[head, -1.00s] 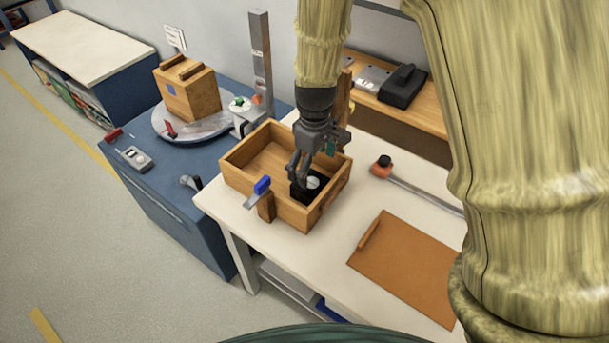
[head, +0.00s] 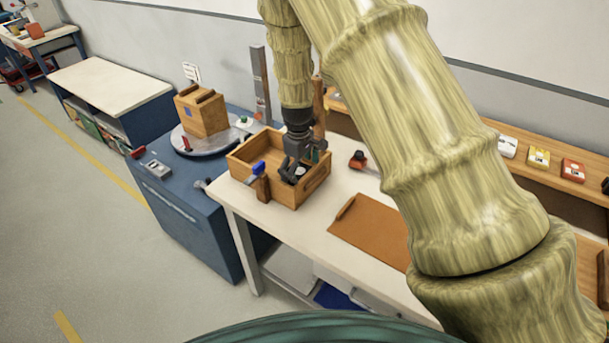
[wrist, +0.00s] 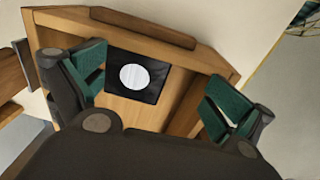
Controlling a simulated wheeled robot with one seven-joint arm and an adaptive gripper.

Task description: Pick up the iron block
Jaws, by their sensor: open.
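The iron block appears to be the black square piece with a white round top (wrist: 150,94), lying in the wooden box near one wall in the wrist view. Its pale top shows only slightly beside my gripper in the head view (head: 301,171). My gripper (wrist: 160,86) is open, with its green-padded fingers wide apart, one on each side of the block and nearer the camera. The block is not held. In the head view my gripper (head: 290,173) points down into the open wooden box (head: 258,140). Its height above the block is hard to tell.
The box walls stand close around my gripper. A brown board (head: 365,232) lies on the white table to the right. A wooden block (head: 201,112) stands on a round turntable (head: 190,141) at left.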

